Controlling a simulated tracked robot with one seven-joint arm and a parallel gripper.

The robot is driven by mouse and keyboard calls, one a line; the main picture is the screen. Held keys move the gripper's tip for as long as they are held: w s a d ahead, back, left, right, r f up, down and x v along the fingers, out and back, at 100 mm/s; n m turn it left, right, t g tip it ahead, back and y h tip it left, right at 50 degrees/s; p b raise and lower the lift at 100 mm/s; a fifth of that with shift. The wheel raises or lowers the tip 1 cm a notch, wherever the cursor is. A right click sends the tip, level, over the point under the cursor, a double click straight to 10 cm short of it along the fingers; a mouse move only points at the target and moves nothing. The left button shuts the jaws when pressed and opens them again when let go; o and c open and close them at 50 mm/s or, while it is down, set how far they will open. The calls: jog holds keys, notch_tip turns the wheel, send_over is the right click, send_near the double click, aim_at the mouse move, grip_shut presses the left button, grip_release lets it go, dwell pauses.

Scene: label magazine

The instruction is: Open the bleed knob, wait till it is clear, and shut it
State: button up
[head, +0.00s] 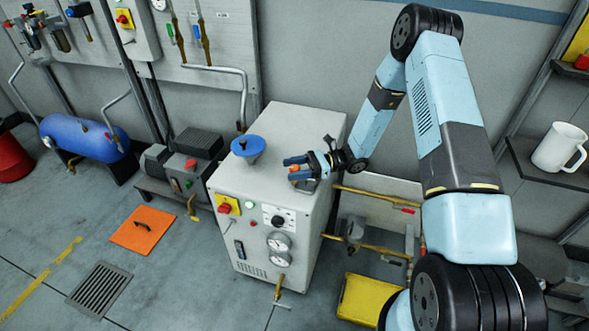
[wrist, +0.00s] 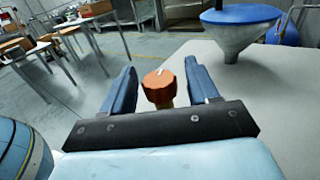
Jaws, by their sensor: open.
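The bleed knob is an orange-brown faceted knob (wrist: 159,87) on a short brass-coloured stem, with a pale mark on its top. In the head view the knob (head: 294,169) shows at the top of the grey cabinet (head: 264,143). My gripper (head: 290,168) is open, with its two blue fingers on either side of the knob. In the wrist view the knob sits between the fingers of my gripper (wrist: 160,80), with gaps visible on both sides. Whether anything is flowing from the bleed cannot be seen.
A blue-rimmed funnel (head: 248,147) stands on the cabinet top, left of my gripper. The cabinet front carries gauges (head: 279,241) and a red button (head: 224,209). Brass pipes (head: 370,194) run on the right. A yellow tray (head: 368,299) lies on the floor.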

jog(key=c, duration=0.9)
jog(key=shift+g, duration=0.3)
jog(key=n+g+h, duration=0.2)
jog(key=n+g, duration=0.1)
jog(key=g, duration=0.1)
jog(key=shift+w+n+g, duration=0.1)
jog(key=shift+n+g, duration=0.2)
jog(key=shift+n, duration=0.1)
jog(key=shift+r+n+g+h, duration=0.1)
jog(key=shift+n+g+h, duration=1.8)
jog(key=shift+g+h, duration=0.4)
jog(key=shift+h, duration=0.4)
jog(key=o, duration=0.9)
